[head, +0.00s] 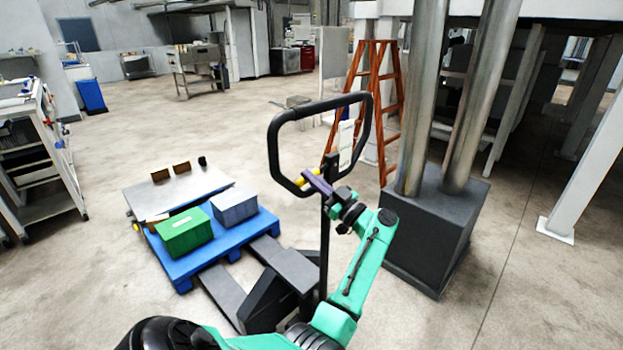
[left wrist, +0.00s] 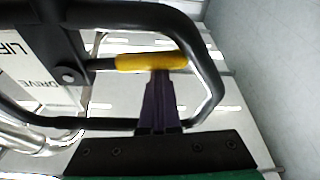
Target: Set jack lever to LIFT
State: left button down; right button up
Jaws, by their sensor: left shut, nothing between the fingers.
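The pallet jack's black loop handle (head: 320,108) stands upright at the middle of the head view. A small lever with a yellow grip (head: 301,181) sits inside the lower part of the loop. In the left wrist view the yellow grip (left wrist: 152,62) lies crosswise on a dark rod from a pivot, beside a white plate (left wrist: 45,55) lettered "LIFT" and "DRIVE". My left gripper (head: 309,175) is shut and empty. Its purple fingertips (left wrist: 161,76) are right at the yellow grip's edge; I cannot tell whether they touch. My right gripper is not in view.
A blue pallet (head: 222,250) with a green box (head: 184,232) and a grey box (head: 235,204) lies left of the jack. A dark pedestal (head: 432,232) with metal columns stands close on the right. An orange ladder (head: 377,100) stands behind.

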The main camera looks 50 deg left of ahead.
pick_arm(q)
notch_tip(320, 180, up, 4)
jog(key=r+p, duration=0.1)
jog(key=p, duration=0.4)
jog(key=s+f+b+v, duration=0.1)
jog(key=b+v, duration=0.3)
jog(key=v, duration=0.6)
jog(key=shift+w, duration=0.15)
